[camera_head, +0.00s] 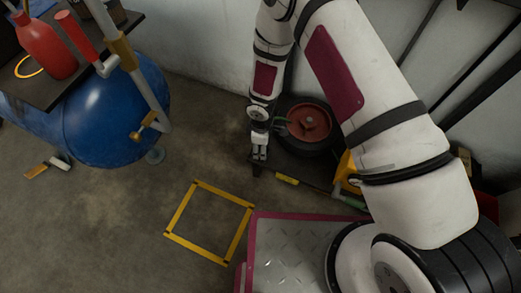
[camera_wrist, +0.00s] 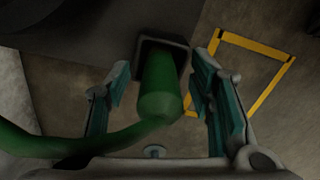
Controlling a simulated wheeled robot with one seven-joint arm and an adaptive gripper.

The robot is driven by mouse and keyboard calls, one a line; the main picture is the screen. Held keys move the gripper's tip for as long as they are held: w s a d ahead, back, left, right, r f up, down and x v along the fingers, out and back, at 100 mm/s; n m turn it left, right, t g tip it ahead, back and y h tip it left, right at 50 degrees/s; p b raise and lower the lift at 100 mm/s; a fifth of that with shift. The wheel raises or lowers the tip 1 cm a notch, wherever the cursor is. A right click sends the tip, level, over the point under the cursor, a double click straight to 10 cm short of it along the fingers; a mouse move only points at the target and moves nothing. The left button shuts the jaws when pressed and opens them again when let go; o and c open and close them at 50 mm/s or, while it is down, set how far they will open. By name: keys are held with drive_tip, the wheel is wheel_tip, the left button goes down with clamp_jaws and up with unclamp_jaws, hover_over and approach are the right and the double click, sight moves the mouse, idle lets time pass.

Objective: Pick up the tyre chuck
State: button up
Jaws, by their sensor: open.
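In the wrist view a green cylindrical body (camera_wrist: 161,92) with a dark square end lies between the two fingers, and a green hose curves off to the left. It looks like the tyre chuck, but I cannot tell for certain. My gripper (camera_wrist: 161,64) is open around it, with a gap on each side. In the head view my gripper (camera_head: 259,154) points down in front of a wheel, low beside the end of a dark bar. The green body between the fingers cannot be made out there.
A blue tank (camera_head: 120,110) is at left under a dark shelf with a red bottle (camera_head: 45,48). A yellow square outline (camera_head: 180,212) marks clear floor. An orange and white item (camera_head: 48,166) lies near the tank.

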drive_tip(key=shift+f, duration=0.5)
clamp_jaws()
drive_tip(key=shift+r, duration=0.2)
